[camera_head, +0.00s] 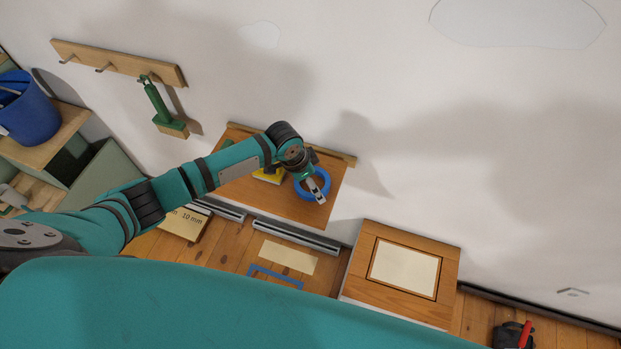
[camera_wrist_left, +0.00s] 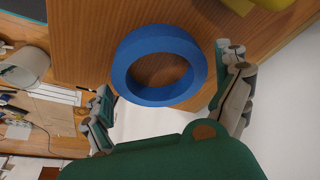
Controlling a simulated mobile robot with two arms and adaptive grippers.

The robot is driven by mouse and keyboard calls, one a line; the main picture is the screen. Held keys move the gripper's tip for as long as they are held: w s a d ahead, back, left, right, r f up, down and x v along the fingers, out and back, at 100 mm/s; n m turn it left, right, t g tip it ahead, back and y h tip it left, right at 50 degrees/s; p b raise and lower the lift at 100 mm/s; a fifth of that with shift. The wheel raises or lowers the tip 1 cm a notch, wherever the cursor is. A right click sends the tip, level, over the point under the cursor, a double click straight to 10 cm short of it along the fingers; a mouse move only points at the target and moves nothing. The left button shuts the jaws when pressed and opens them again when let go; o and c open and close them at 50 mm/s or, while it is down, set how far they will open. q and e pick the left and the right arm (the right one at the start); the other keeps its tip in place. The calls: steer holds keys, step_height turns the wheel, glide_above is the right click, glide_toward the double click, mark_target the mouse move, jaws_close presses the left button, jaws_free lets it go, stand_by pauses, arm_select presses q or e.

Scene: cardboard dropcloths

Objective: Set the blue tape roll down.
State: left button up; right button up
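The blue tape roll (camera_head: 298,186) is at the right part of a small wooden shelf board (camera_head: 290,206). In the left wrist view the roll (camera_wrist_left: 155,97) appears flat against the wood grain, close to the board's edge. I cannot tell whether it touches the wood. My left gripper (camera_head: 318,194) is over the roll in the head view. In the wrist view its two fingers (camera_wrist_left: 166,92) stand wide apart, one on either side of the roll, with no clear grip on it. My right gripper is not in view.
A yellow object (camera_head: 268,176) lies on the board left of the roll. A wooden hook rail (camera_head: 120,62) with a green brush (camera_head: 160,108) is on the wall. A blue bucket (camera_head: 30,115) stands far left. A wooden box with a pale panel (camera_head: 404,270) is lower right.

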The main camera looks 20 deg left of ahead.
arm_select(q)
steer(key=shift+r, duration=0.15)
steer(key=v, duration=1.2)
steer(key=shift+b, duration=0.45)
